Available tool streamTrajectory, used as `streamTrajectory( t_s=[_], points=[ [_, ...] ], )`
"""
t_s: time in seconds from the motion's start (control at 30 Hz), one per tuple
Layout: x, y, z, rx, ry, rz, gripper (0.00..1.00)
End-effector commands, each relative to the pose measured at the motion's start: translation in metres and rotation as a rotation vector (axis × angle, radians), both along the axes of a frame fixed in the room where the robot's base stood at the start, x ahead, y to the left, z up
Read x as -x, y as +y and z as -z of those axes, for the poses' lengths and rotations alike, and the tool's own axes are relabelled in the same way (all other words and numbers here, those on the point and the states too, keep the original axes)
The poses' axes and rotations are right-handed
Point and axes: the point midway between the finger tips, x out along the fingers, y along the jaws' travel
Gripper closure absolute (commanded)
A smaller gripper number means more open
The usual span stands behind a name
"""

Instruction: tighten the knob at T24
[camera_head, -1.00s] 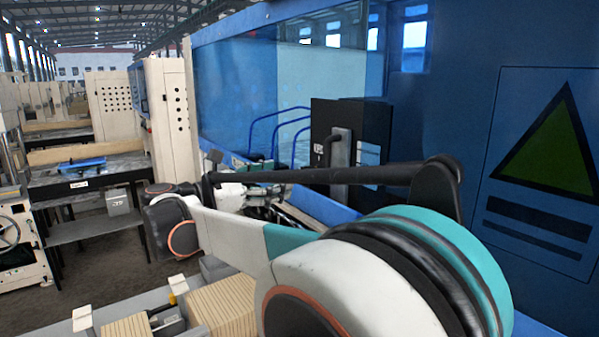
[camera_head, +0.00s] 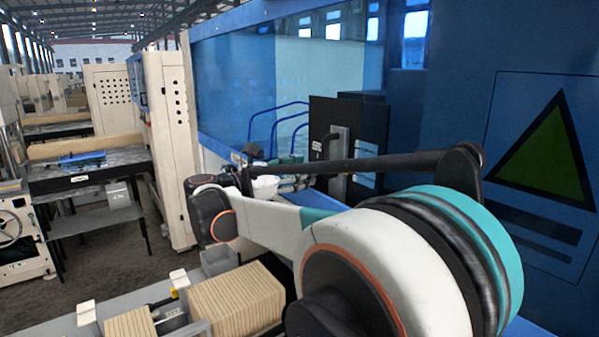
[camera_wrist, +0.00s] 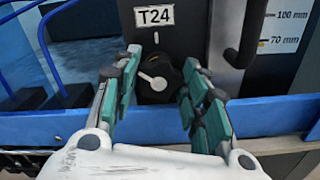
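The T24 label (camera_wrist: 154,16) is a white plate on a dark panel in the wrist view. Below it is a dark round knob (camera_wrist: 167,74) with a pale pointer that aims to the left and slightly up. My gripper (camera_wrist: 165,88) is open, with teal-padded fingers on the left and right of the knob in the picture. I cannot tell whether they touch it, but a gap shows on each side. In the head view the dark panel box (camera_head: 338,130) stands against the blue machine, and my arm hides the knob.
A blue ledge (camera_wrist: 260,117) runs below the panel. A dark vertical handle (camera_wrist: 245,45) stands right of the knob, next to a scale plate (camera_wrist: 284,30) marked 100 mm and 70 mm. Blue curved rails (camera_head: 262,125) stand left of the panel. Stacked brown blocks (camera_head: 238,298) lie low in front.

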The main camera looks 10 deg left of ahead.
Motion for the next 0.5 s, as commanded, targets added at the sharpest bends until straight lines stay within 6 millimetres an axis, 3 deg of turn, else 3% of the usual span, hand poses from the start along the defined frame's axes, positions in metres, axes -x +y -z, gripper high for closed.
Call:
streamTrajectory(
  t_s=[0.07, 0.5],
  points=[
    [-0.0001, 0.0000, -0.0002, 0.000, 0.000, 0.000, 0.84],
    [0.0003, -0.0008, 0.0004, -0.098, -0.089, -0.001, 0.85]
  ],
)
